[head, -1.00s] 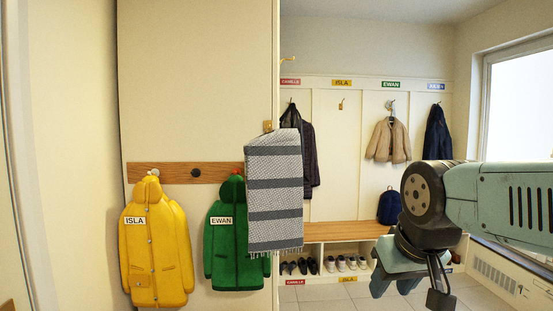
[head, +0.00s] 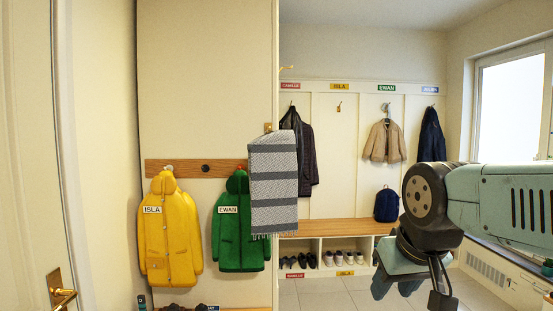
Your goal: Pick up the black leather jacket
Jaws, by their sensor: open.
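A black jacket (head: 308,160) hangs on a hook under the red CAMILLE label on the far panelled wall. Its lower left part is hidden behind a grey striped scarf or blanket (head: 273,185) that hangs nearer to me. I cannot tell from here whether it is leather. My gripper (head: 407,287) is at the lower right, pointing down, far in front of the jacket and to its right. It is open and nothing shows between its fingers.
A partition on the left carries a yellow ISLA coat (head: 168,230) and a green EWAN coat (head: 238,225). Beyond it are a tan jacket (head: 384,141), a dark blue coat (head: 431,138), a blue backpack (head: 387,205) and a wooden bench (head: 330,227) over shoe cubbies. Tiled floor (head: 325,293) before them is clear.

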